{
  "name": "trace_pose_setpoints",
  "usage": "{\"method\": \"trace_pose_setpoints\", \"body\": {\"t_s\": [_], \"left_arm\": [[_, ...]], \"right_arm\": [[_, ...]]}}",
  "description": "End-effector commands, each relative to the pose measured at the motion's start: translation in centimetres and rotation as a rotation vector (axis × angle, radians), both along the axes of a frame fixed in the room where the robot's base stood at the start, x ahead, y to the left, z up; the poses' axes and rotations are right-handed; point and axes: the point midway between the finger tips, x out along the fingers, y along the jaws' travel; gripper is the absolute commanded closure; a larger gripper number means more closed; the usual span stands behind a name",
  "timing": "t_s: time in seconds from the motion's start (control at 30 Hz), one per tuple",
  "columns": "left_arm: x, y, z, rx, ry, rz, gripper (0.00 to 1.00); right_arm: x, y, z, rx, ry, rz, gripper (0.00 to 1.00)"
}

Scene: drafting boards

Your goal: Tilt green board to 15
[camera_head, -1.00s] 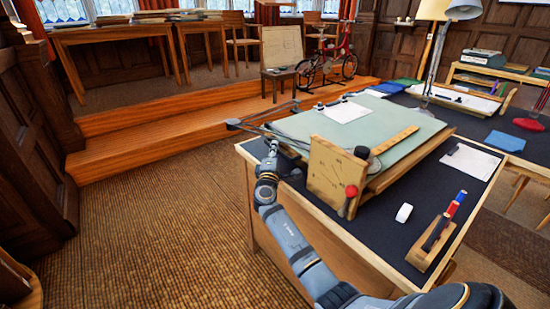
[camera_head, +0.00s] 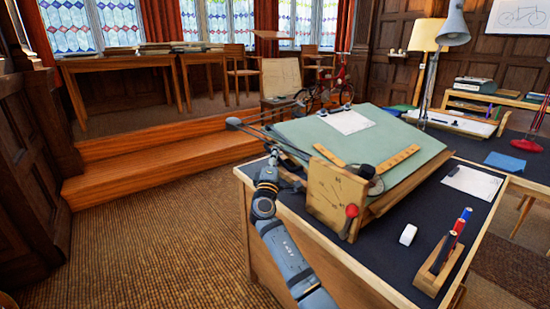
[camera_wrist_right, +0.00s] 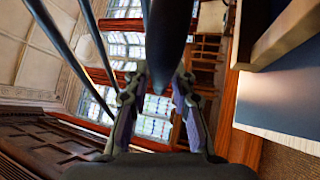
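The green board (camera_head: 390,146) sits tilted on its wooden base, its far edge higher than its near edge. A wooden scale plate (camera_head: 337,192) with a pointer and a red knob (camera_head: 352,210) stands at its near left corner; its marks are too small to read. My right gripper (camera_head: 284,165) is at the board's left side, by the dark rods (camera_head: 262,138). In the right wrist view, its fingers (camera_wrist_right: 160,82) stand on both sides of a thick dark bar (camera_wrist_right: 168,40) and seem closed on it. My left gripper is not in view.
Paper (camera_head: 346,121) and a wooden ruler (camera_head: 398,158) lie on the board. The dark desk top (camera_head: 385,235) holds a white eraser (camera_head: 408,235), a pen holder (camera_head: 432,268) and a sheet (camera_head: 472,182). The carpet (camera_head: 150,245) to the left is clear.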

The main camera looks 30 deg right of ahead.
Motion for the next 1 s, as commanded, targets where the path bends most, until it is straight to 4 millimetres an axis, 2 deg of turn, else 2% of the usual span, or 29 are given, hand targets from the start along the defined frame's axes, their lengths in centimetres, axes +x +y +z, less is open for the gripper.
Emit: {"method": "trace_pose_setpoints", "body": {"t_s": [0.43, 0.8, 1.0], "left_arm": [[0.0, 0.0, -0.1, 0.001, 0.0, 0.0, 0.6], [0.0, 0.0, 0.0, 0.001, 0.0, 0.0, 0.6], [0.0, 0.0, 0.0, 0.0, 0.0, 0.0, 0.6]], "right_arm": [[-0.5, 0.6, -0.4, 0.001, 0.003, 0.002, 0.63], [-6.4, 5.9, -3.0, 0.004, 0.003, 0.001, 0.63], [-8.2, 7.5, -3.7, 0.002, 0.0, 0.002, 0.63]]}}
